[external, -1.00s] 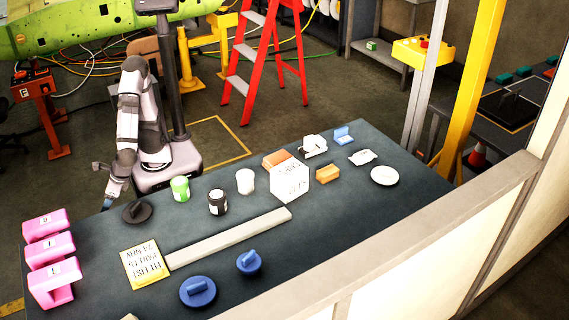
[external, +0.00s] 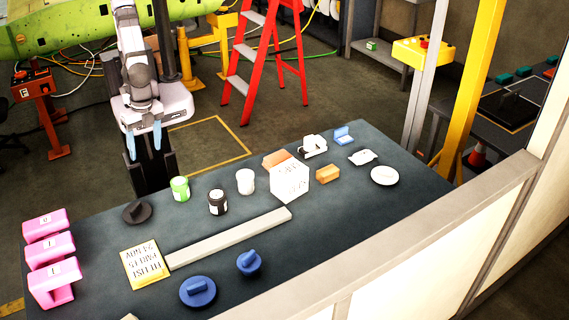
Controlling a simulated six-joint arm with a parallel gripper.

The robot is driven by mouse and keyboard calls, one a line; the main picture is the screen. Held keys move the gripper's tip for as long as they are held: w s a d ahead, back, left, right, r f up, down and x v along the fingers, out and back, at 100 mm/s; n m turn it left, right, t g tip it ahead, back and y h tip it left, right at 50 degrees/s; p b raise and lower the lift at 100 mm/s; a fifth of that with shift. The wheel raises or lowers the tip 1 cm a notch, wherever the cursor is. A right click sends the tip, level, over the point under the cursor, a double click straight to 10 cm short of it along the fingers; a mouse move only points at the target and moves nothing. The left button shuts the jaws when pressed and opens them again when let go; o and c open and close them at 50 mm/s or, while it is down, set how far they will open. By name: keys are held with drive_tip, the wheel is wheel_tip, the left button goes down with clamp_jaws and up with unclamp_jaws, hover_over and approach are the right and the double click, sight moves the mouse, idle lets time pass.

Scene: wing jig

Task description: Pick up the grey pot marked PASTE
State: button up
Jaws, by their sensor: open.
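Three small pots stand in a loose row near the table's far edge in the external view. One is pale grey-white (external: 245,181), one is green with a white label (external: 180,189), and one is black with a pale band (external: 217,202). I cannot read any lettering on them; the pale one looks closest to grey. My gripper (external: 144,142) is open and empty, with bluish fingers pointing down and apart. It hangs beyond the table's far edge, up and left of the pots in the picture, touching none of them.
The dark table (external: 330,235) also carries a white box (external: 290,184), a dark lidded disc (external: 137,212), a long grey bar (external: 230,238), a yellow sign (external: 147,264), blue knobs (external: 198,291) and pink brackets (external: 50,247). Its front right is clear.

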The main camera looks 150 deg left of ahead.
drive_tip(key=w+a+r+m+y+p, duration=0.1)
drive_tip(key=w+a+r+m+p, duration=0.2)
drive_tip(key=a+r+p, duration=0.3)
drive_tip(key=n+b, duration=0.3)
drive_tip(key=b, duration=1)
approach(246, 182)
drive_tip(key=shift+t, duration=0.4)
drive_tip(key=s+f, duration=0.1)
drive_tip(key=f, duration=0.1)
drive_tip(key=s+f, duration=0.2)
drive_tip(key=f, duration=0.1)
drive_tip(key=shift+s+d, duration=0.1)
drive_tip(key=shift+s, duration=0.15)
drive_tip(key=shift+a+f, duration=0.15)
drive_tip(key=shift+a, duration=0.3)
drive_tip(key=shift+w+a+f+p, duration=0.1)
drive_tip(key=shift+f+p, duration=1.45)
drive_tip(key=shift+f, duration=2.1)
drive_tip(key=c, duration=1.1)
